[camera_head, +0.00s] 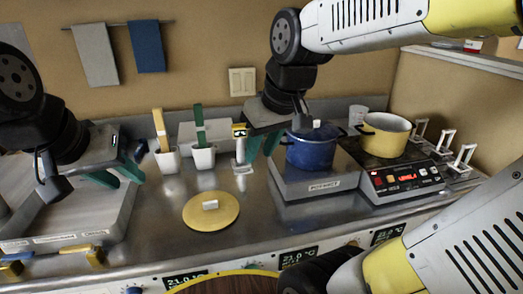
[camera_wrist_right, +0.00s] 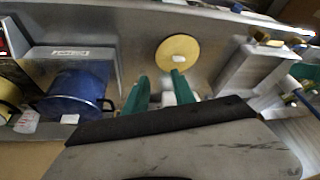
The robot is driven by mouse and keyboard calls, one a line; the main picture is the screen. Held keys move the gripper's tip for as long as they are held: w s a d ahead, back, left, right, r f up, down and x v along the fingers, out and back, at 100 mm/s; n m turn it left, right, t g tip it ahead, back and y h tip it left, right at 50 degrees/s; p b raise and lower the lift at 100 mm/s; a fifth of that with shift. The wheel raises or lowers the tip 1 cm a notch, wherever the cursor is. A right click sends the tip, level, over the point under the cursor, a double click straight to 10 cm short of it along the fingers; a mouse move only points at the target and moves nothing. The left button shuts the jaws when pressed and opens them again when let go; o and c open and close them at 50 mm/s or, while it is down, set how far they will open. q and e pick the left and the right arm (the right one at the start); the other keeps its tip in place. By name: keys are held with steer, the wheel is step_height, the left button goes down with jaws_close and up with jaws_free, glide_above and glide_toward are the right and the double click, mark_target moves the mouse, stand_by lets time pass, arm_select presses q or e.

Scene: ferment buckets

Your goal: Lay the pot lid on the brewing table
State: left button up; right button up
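A blue pot (camera_head: 312,152) stands on the scale-like plate at centre right. Its top looks covered by a blue lid with a pale knob (camera_head: 317,124). The pot also shows at the left of the right wrist view (camera_wrist_right: 72,92). A flat round yellow lid (camera_head: 211,216) with a white handle lies on the steel table; it also shows in the wrist view (camera_wrist_right: 178,48). My right gripper (camera_head: 263,146) is open and empty, just left of the blue pot. Its green fingers stand apart in the wrist view (camera_wrist_right: 160,90). My left gripper (camera_head: 118,174) is open and empty over the pale tray at left.
A yellow pot (camera_head: 385,134) stands on a hob (camera_head: 405,178) at right. White cups (camera_head: 203,156) with upright handles and a small device (camera_head: 241,150) stand behind the yellow lid. The steel table (camera_head: 160,235) is bare around the yellow lid.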

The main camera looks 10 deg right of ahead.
steer(key=s+m, duration=0.1)
steer(key=s+d+m+t, duration=0.1)
steer(key=s+m, duration=0.1)
steer(key=s, duration=0.1)
steer(key=shift+d+t, duration=0.35)
steer(key=shift+t, duration=0.05)
